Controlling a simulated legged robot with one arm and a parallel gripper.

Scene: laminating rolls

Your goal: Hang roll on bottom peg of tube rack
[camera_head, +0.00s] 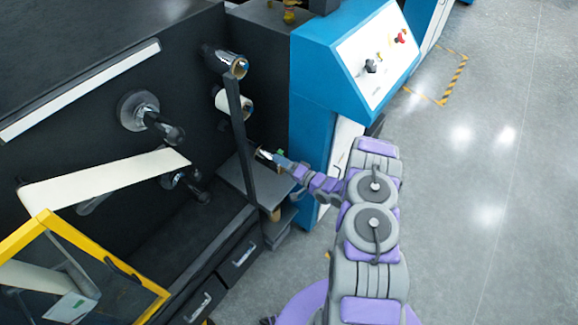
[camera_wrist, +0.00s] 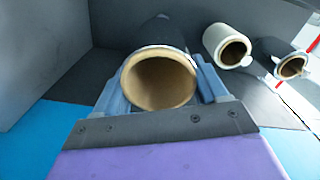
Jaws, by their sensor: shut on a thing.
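My gripper (camera_wrist: 160,85) is shut on a dark roll (camera_wrist: 158,82) with a brown cardboard core, its open end facing the wrist camera. In the head view my gripper (camera_head: 268,156) is low at the tube rack, beside its dark upright post (camera_head: 239,130). The held roll is mostly hidden there. A white roll (camera_head: 231,104) hangs on the rack above my gripper, and a dark roll (camera_head: 234,66) hangs above that. In the wrist view the white roll (camera_wrist: 227,46) and the other dark roll (camera_wrist: 281,60) are to the right. The bottom peg is hidden, so I cannot tell whether the held roll is on it.
A blue cabinet with a control panel (camera_head: 372,62) stands right behind my gripper. A dark shelf (camera_head: 262,186) is just below. The laminating machine with a white web (camera_head: 105,180) and yellow-framed guard (camera_head: 90,250) is to the left. Grey floor (camera_head: 495,190) is clear at right.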

